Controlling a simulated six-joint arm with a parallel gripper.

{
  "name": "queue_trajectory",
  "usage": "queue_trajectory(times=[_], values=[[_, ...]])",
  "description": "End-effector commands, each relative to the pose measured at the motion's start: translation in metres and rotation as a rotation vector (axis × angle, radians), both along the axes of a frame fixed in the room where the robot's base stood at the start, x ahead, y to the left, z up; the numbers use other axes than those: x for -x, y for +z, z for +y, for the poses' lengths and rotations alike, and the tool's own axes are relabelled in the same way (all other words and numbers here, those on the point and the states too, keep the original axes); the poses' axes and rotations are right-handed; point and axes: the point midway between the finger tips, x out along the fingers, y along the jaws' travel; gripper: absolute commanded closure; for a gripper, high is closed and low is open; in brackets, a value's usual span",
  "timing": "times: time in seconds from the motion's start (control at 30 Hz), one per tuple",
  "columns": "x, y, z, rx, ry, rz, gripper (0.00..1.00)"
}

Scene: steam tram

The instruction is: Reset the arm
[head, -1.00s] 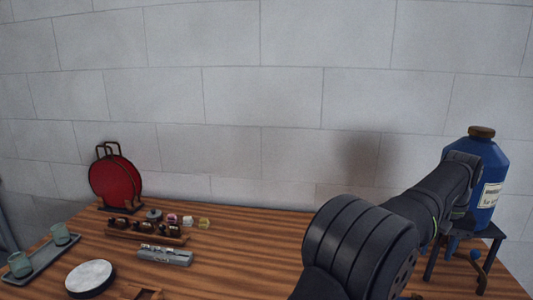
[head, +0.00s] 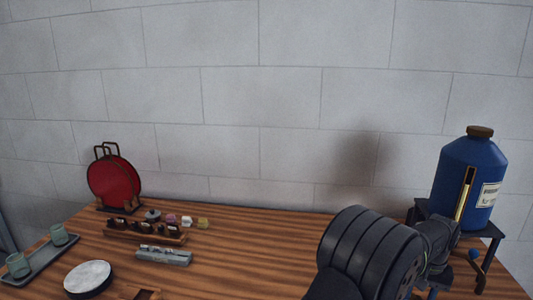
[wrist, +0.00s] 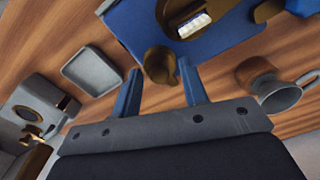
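My gripper (wrist: 160,86) shows in the wrist view with its two blue fingers spread apart. A brown rounded piece (wrist: 160,64) appears beyond and between the fingertips; I see no contact with it, though depth is hard to judge. In the head view my dark arm reaches in at the lower right, and the gripper is hidden behind it.
A blue bottle (head: 467,184) stands on a dark stand (head: 490,230) close to my arm. The wrist view shows a grey square tray (wrist: 92,71), a grey cup (wrist: 277,92) and a metal device (wrist: 35,112). A red disc (head: 114,181) stands far left.

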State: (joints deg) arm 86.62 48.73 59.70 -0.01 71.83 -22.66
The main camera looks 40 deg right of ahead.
Motion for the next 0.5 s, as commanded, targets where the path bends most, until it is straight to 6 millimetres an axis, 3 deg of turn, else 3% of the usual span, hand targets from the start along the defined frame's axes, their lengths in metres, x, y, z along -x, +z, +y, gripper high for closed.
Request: queue_trajectory(times=[0.5], values=[[-0.0113,0.0046,0.006,0.005,-0.409,0.001,0.6]])
